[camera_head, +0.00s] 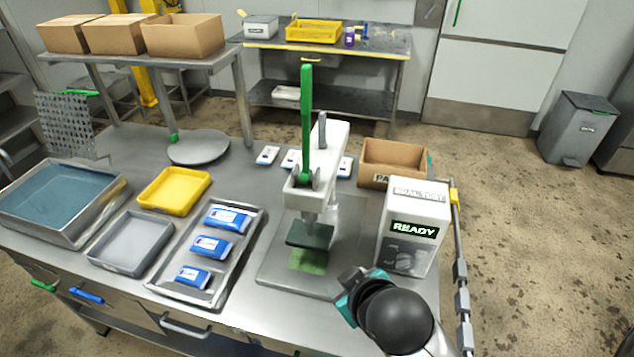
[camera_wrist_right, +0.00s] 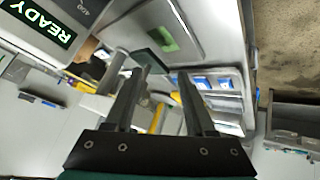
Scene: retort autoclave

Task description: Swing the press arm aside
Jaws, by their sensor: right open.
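The white press arm (camera_head: 322,155) stands on a steel base plate (camera_head: 275,275), with a green lever (camera_head: 306,120) upright at its front. Its dark press plate (camera_head: 310,233) hangs above a green patch (camera_head: 308,262) on the base. In the right wrist view the dark plate (camera_wrist_right: 150,60) and green patch (camera_wrist_right: 168,40) show beyond the fingers. My right gripper (camera_head: 350,284) is in front and right of the press plate, apart from it. Its two fingers are spread and empty in the wrist view (camera_wrist_right: 160,80). My left gripper is not in view.
A white box reading READY (camera_head: 412,235) stands close to the right of the press. A steel tray (camera_head: 170,285) with blue packs is to the left. A cardboard box (camera_head: 393,160) and several small packs lie behind. A rail (camera_head: 460,270) runs along the right table edge.

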